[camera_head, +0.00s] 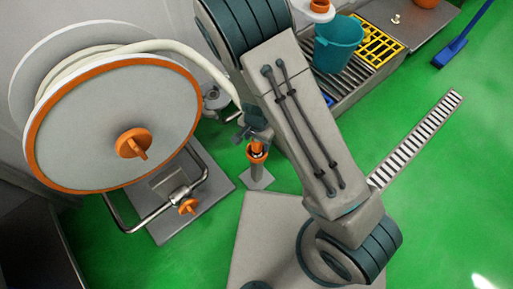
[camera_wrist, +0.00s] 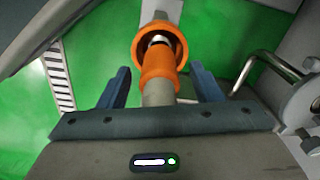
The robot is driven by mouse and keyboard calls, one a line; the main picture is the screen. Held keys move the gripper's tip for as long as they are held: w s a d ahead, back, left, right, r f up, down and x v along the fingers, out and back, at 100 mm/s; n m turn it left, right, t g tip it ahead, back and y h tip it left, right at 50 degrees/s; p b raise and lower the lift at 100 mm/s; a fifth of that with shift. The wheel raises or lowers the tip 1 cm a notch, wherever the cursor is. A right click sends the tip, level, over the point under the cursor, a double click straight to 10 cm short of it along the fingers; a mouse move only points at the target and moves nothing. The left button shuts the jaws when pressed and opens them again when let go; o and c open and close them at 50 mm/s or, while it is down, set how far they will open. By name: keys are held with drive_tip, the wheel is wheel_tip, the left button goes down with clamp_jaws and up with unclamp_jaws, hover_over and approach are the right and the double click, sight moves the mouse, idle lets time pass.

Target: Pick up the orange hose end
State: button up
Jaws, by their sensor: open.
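The orange hose end (camera_wrist: 160,62) stands out in the wrist view, with a flared orange ring at the far end and a pale hose stub at the near end. It lies between the two blue fingers of my gripper (camera_wrist: 160,78), which are open with a visible gap on each side. In the head view the orange hose end (camera_head: 257,150) is just below my gripper (camera_head: 251,130), above a small grey stand (camera_head: 257,179). My gripper and arm partly hide its top there.
A large hose reel (camera_head: 110,120) with an orange rim and pale hose (camera_head: 175,47) stands at left. A bent pipe with an orange valve handle (camera_head: 187,206) is below it. A teal bucket (camera_head: 338,45) sits on a grate at the top.

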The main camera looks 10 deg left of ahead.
drive_tip(key=shift+f, duration=0.55)
drive_tip(key=shift+r, duration=0.1)
drive_tip(key=c, duration=1.2)
drive_tip(key=shift+c, duration=0.3)
drive_tip(key=shift+r, duration=0.1)
